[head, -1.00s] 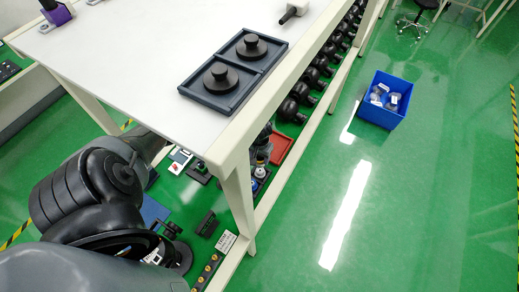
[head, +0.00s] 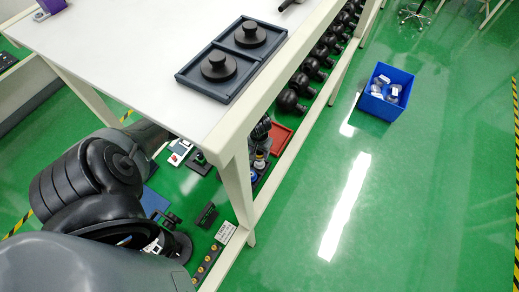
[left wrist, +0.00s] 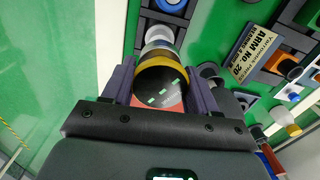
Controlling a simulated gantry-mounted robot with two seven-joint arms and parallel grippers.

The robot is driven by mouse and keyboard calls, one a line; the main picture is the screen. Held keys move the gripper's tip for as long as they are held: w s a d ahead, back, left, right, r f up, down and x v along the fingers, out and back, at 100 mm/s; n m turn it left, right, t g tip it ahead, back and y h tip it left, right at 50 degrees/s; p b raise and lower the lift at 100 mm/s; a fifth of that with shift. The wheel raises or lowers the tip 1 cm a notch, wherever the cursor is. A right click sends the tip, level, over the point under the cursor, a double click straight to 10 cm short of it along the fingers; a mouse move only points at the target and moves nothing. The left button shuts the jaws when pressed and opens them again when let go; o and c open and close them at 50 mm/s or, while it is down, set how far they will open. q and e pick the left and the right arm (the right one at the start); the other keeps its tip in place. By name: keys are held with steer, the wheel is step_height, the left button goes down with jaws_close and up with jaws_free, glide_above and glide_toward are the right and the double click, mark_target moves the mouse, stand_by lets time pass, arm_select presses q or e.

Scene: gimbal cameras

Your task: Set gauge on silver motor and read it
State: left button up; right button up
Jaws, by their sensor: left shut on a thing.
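In the left wrist view my left gripper (left wrist: 162,75) is shut on a dark round thing (left wrist: 160,88) with a yellowish band and small pale green marks on its face. It looks like a gauge, but I cannot read it. In the head view my left arm (head: 95,185) reaches down at the lower left beside the table, and its fingertips are hidden. I cannot pick out a silver motor for certain in either view. My right gripper is not in view.
The white table (head: 120,50) carries a dark tray (head: 224,97) with two black knobbed discs. Several black round objects (head: 290,101) line the space beneath it, near a red tray (head: 282,135). A blue bin (head: 374,107) stands on the open green floor.

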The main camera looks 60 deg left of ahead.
mark_target(260, 155)
arm_select(q)
steer(key=shift+f+b, duration=0.6)
steer(key=shift+f, duration=0.85)
steer(key=shift+p, duration=0.35)
stand_by(0.4)
steer(key=shift+p, duration=0.45)
stand_by(0.4)
steer(key=shift+p, duration=0.5)
steer(key=shift+f+b, duration=0.35)
steer(key=shift+f, duration=0.2)
stand_by(0.5)
